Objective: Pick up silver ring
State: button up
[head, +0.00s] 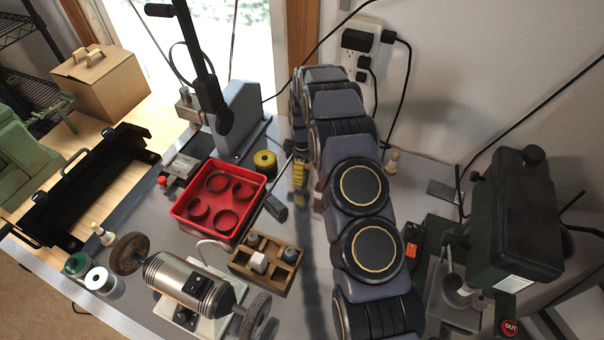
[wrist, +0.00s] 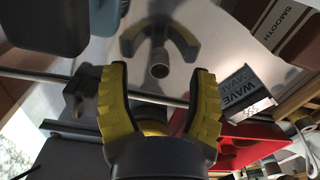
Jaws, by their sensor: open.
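My gripper (head: 300,172) has yellow fingers and points down over the bench, right of the red tray. In the wrist view my gripper (wrist: 160,88) is open, its two ridged yellow fingers wide apart with nothing held between the tips. A small grey round thing (wrist: 158,70) shows just beyond the fingertips, apart from them; it may be the silver ring, but I cannot tell for sure. I cannot pick out a silver ring in the head view, where my arm hides part of the bench.
The red tray (head: 174,207) holds several dark red rings. A wooden divided tray (head: 240,268) with small blocks, a bench grinder (head: 190,290) and a yellow spool (head: 265,162) stand near. A dark machine (head: 515,210) stands at right. A WAVE box (wrist: 250,92) shows in the wrist view.

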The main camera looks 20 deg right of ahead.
jog(key=shift+f, duration=0.7)
jog(key=shift+c, duration=0.3)
jog(key=c, duration=0.9)
jog(key=shift+r, duration=0.1)
jog(key=shift+r, duration=0.45)
notch_tip(320, 180, up, 3)
jog(key=shift+f, duration=0.15)
jog(key=s+a+r, duration=0.1)
jog(key=s+r, duration=0.2)
jog(key=s, duration=0.1)
jog(key=s+a+r, duration=0.1)
jog(key=s+r, duration=0.2)
jog(key=s, duration=0.2)
jog(key=s+a+r, duration=0.1)
jog(key=s+r, duration=0.2)
jog(key=s, duration=0.1)
jog(key=shift+s+a+r, duration=0.1)
jog(key=shift+s+r, duration=0.05)
jog(key=shift+s, duration=0.1)
